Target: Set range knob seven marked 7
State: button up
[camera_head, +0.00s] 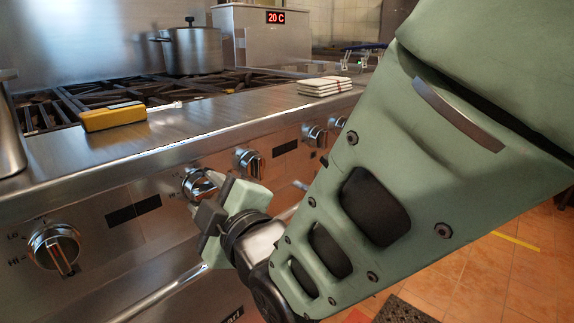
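Several metal range knobs line the front panel. One knob (55,248) at the far left has "LO" and "HI" marks. Another knob (198,184) is right beside my gripper, which partly hides it. A third knob (249,162) is just right of it, and two more, a knob (312,134) and a knob (337,122), are farther along. No "7" can be read on any knob. My gripper (212,196) is at the panel with its dark fingertips by the second knob. Whether the fingers touch or hold that knob, I cannot tell.
A yellow box-like object (113,117) lies on the steel front ledge. A stack of white cloths or pads (325,86) lies farther right. A pot (191,50) stands on the burner grates. A handle bar (163,294) runs below the knobs. Tiled floor (470,272) is at right.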

jog(key=shift+m, duration=0.4)
jog(key=m, duration=0.3)
jog(key=shift+w+d+r+m+g, duration=0.1)
jog(key=shift+m+g, duration=0.2)
jog(key=m+b, duration=0.1)
jog(key=m, duration=0.3)
jog(key=shift+g+b, duration=0.3)
jog(key=shift+b, duration=0.1)
jog(key=m+b, duration=0.1)
jog(key=m, duration=0.3)
jog(key=shift+w+d+g+b, duration=0.1)
jog(key=shift+g+b, duration=0.3)
jog(key=m+b, duration=0.1)
jog(key=m, duration=0.2)
jog(key=shift+r+m+g+y+b, duration=0.1)
jog(key=shift+m+g+y+b, duration=0.2)
jog(key=shift+m, duration=0.1)
jog(key=o, duration=1)
